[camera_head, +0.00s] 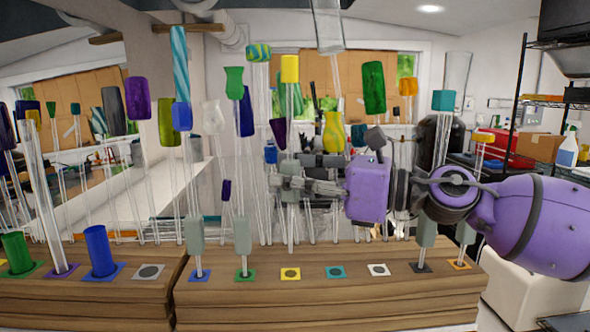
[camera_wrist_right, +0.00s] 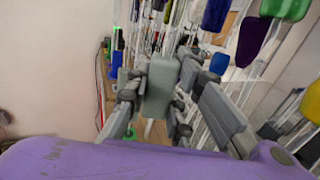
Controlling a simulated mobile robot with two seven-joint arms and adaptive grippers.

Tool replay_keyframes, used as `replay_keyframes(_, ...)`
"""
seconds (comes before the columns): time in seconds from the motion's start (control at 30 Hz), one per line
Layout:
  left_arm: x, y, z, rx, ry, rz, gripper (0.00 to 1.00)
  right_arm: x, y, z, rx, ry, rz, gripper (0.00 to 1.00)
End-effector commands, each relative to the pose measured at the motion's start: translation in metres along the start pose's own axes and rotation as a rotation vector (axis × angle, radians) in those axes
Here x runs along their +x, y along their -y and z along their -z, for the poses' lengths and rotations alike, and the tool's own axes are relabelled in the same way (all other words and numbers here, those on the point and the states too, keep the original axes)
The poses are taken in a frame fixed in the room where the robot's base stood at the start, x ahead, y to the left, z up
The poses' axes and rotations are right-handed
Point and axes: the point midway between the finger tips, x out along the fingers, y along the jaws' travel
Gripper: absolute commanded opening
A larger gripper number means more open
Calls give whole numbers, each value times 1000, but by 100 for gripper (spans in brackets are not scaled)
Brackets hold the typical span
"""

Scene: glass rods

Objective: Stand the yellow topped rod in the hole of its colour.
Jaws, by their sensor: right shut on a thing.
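The yellow topped rod has a yellow cap (camera_head: 289,68) and a clear shaft (camera_head: 291,232). My right gripper (camera_head: 290,184) is shut on its grey-green sleeve, which also shows between the fingers in the wrist view (camera_wrist_right: 160,88). The rod hangs about upright. Its lower end shows just above and behind the yellow-marked hole (camera_head: 290,273) in the wooden block (camera_head: 330,300), apart from it as far as I can tell. The yellow-marked hole is empty. My left gripper is not in view.
Teal (camera_head: 335,271) and white (camera_head: 376,269) marked holes to the right are empty. Rods stand in the blue (camera_head: 199,275), green (camera_head: 245,275), black (camera_head: 421,267) and orange (camera_head: 460,264) marked holes. Many tall glass pieces crowd behind. A second wooden block (camera_head: 85,300) stands at the left.

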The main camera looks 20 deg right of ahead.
Motion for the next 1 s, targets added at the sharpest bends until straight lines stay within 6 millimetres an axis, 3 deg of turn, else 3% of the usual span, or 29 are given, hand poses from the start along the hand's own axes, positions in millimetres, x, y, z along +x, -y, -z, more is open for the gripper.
replay_keyframes(0.27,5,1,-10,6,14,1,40,0,1,26,5,-2,1,0)
replay_keyframes(0.67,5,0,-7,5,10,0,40,0,0,24,0,0,1,0)
replay_keyframes(1.0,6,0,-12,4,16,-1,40,0,0,34,0,0,1,0)
